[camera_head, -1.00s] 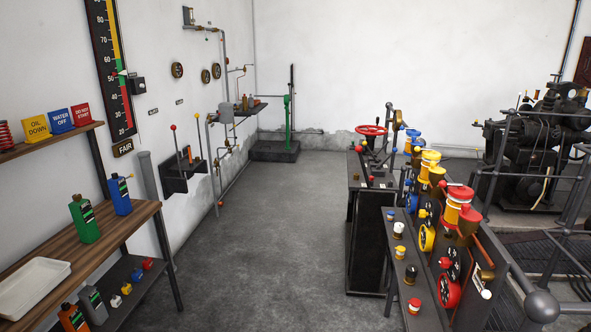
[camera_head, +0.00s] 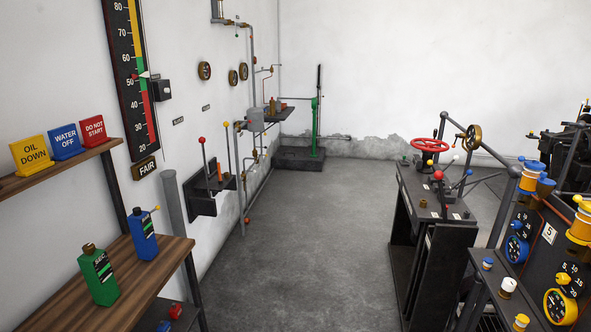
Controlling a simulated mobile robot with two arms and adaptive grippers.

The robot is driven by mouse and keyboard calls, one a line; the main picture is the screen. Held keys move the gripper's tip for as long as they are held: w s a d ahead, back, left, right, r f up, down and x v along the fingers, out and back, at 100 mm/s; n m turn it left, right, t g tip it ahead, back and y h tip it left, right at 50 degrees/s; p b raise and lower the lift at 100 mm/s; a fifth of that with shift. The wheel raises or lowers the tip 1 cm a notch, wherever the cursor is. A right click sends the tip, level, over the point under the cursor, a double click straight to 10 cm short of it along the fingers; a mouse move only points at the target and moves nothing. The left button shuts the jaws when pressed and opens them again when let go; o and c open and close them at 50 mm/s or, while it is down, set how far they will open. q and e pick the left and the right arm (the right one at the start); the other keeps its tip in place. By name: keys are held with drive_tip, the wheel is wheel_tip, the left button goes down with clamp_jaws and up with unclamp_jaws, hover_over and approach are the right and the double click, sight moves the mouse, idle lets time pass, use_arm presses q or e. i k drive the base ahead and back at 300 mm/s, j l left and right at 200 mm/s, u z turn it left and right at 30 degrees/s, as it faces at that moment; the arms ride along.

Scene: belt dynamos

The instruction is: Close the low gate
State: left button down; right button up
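I cannot pick out the low gate in this view. A grey pipe rail (camera_head: 480,143) stands behind the consoles at the right, and I cannot tell whether it belongs to a gate. Neither of my grippers is in view.
A wooden shelf table (camera_head: 165,252) with a green bottle (camera_head: 98,275) and a blue bottle (camera_head: 142,235) is at the left. A lever console (camera_head: 425,195) with a red wheel (camera_head: 429,145) stands at the right. Grey floor (camera_head: 310,240) between them is clear. A green hand pump (camera_head: 315,125) stands at the back.

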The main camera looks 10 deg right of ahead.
sight(479, 180)
drive_tip(key=i+l+z, duration=0.15)
drive_tip(key=i+z, duration=0.2)
drive_tip(key=i, duration=0.65)
drive_tip(key=i+j+z, duration=0.1)
drive_tip(key=i+z, duration=0.25)
drive_tip(key=i, duration=0.65)
drive_tip(key=i+u, duration=0.1)
drive_tip(key=i, duration=2.15)
drive_tip(key=i+z, duration=0.1)
drive_tip(key=i, duration=1.05)
drive_tip(key=i+z, duration=0.15)
drive_tip(key=i, duration=0.95)
drive_tip(key=i+l+z, duration=0.15)
drive_tip(key=i+z, duration=1.05)
drive_tip(key=i+j+z, duration=0.2)
drive_tip(key=z, duration=0.2)
drive_tip(key=i+j+z, duration=0.4)
drive_tip(key=i+z, duration=0.45)
drive_tip(key=i+j+z, duration=0.15)
drive_tip(key=i+z, duration=0.25)
